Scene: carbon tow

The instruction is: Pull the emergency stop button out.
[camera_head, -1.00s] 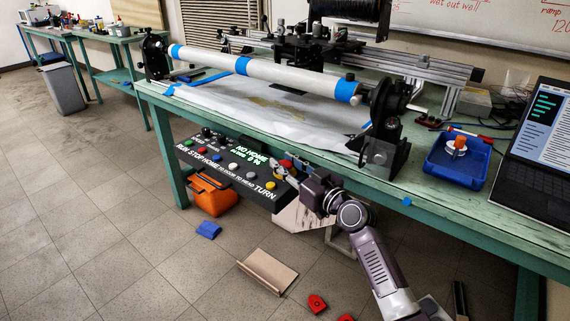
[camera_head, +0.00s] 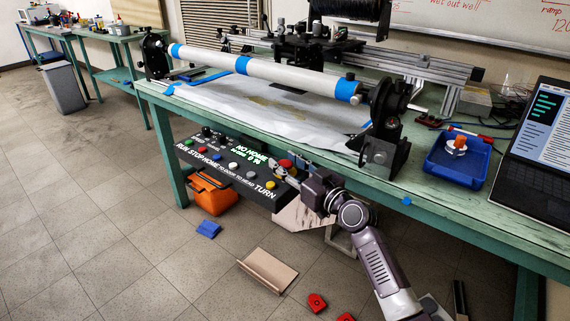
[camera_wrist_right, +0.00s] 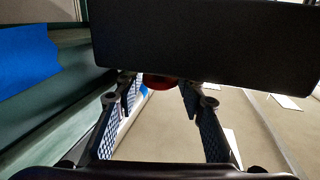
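The red emergency stop button (camera_head: 287,165) is at the right end of the black control panel (camera_head: 215,157), which hangs under the front edge of the workbench. My right gripper (camera_head: 281,174) is right at the button, reaching in from the right. In the right wrist view the two fingers (camera_wrist_right: 158,92) stand apart, one on each side of the red button (camera_wrist_right: 160,83). The dark panel (camera_wrist_right: 205,40) hides the button's upper part there. Whether the fingertips touch the button is not clear. My left gripper is not in view.
The green workbench (camera_head: 460,222) carries a long white tube (camera_head: 265,72), a blue tray (camera_head: 457,166) and a laptop (camera_head: 540,150). Under the panel are an orange bin (camera_head: 213,193) and a blue piece (camera_head: 208,229). The floor in front is mostly clear.

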